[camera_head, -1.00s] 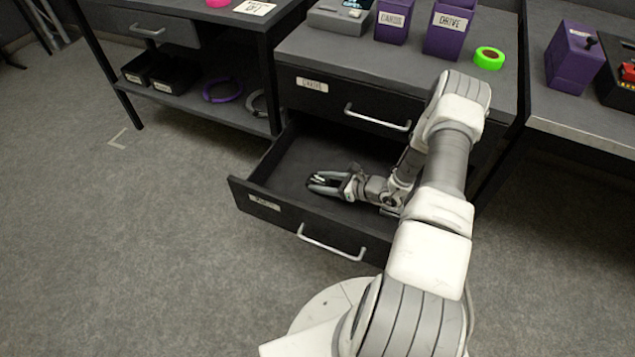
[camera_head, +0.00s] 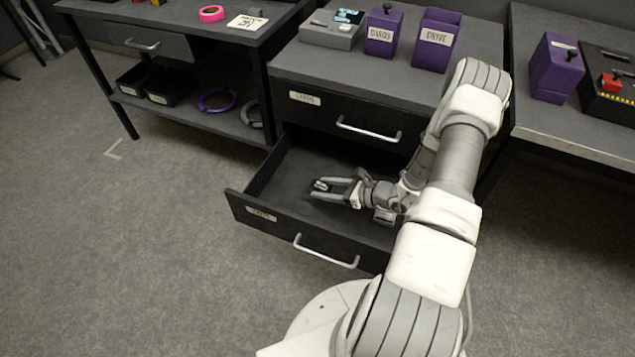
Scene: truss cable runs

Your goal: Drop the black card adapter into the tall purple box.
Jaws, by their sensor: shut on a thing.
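My gripper (camera_head: 318,189) is low inside the open lower drawer (camera_head: 240,209), fingers pointing left. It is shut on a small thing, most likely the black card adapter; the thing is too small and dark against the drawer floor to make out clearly. On the cabinet top stand two purple boxes side by side: one labelled CARDS (camera_head: 380,42) with a black knob on top, and a larger, taller-looking one labelled DRIVE (camera_head: 432,50) that looks open at the top. Both are above and behind my gripper, well apart from it.
The shut upper drawer (camera_head: 312,112) and its handle (camera_head: 368,130) lie above the open drawer. A grey device (camera_head: 325,36) stands left of the purple boxes. Another purple box (camera_head: 553,78) and a black case (camera_head: 606,105) are on the right bench.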

